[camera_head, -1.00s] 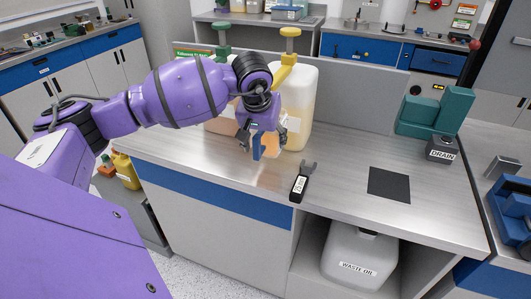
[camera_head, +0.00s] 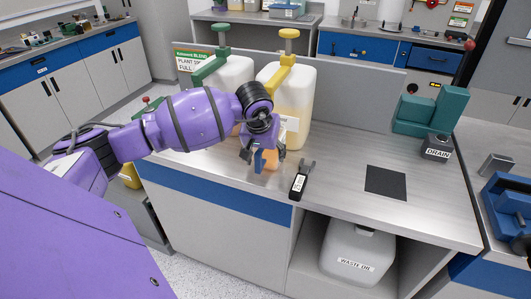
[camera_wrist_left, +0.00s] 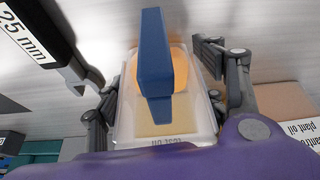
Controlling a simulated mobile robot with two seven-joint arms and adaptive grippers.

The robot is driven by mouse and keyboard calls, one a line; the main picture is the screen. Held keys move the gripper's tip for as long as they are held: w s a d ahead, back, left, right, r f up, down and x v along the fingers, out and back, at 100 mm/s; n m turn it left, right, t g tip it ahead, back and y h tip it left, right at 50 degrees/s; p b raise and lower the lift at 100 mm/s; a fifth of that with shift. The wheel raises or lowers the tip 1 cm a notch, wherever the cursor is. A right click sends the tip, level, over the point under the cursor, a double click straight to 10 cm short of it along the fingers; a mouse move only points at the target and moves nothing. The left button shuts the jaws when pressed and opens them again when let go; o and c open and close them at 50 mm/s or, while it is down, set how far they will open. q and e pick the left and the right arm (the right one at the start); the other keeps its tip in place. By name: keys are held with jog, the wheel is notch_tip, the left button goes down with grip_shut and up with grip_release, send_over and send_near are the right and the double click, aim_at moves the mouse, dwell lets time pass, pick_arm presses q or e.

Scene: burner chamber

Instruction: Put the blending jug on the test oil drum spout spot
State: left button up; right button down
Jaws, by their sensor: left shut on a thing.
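The jug, with a blue handle (camera_head: 259,160) and an orange part (camera_head: 271,159), is held by my left gripper (camera_head: 264,150) over the steel bench. In the left wrist view the clear jug (camera_wrist_left: 160,128) shows between the fingers of that gripper (camera_wrist_left: 165,95), with a partly cut-off label. Behind it stand two pale drums: one with a yellow spout (camera_head: 288,60), one with a green spout (camera_head: 225,62). I cannot read which is the test oil drum. The gripper hides part of the yellow-spout drum, and the spot under the spouts is hard to make out. My right gripper is not in view.
A black gauge tool (camera_head: 301,181), marked 25 mm in the wrist view, lies right of the jug. A dark square mat (camera_head: 386,182), a drain block (camera_head: 437,149) and a teal stand (camera_head: 425,113) are farther right. A waste oil container (camera_head: 357,255) sits below the bench.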

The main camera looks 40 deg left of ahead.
pick_arm(q)
jog(key=shift+f, duration=0.2)
jog(key=o, duration=1.5)
jog(key=shift+r, duration=0.15)
jog(key=shift+r, duration=0.35)
jog(key=v, duration=1.1)
jog(key=shift+s+d+r, duration=0.1)
jog(key=shift+s+r, duration=0.05)
jog(key=shift+r, duration=0.1)
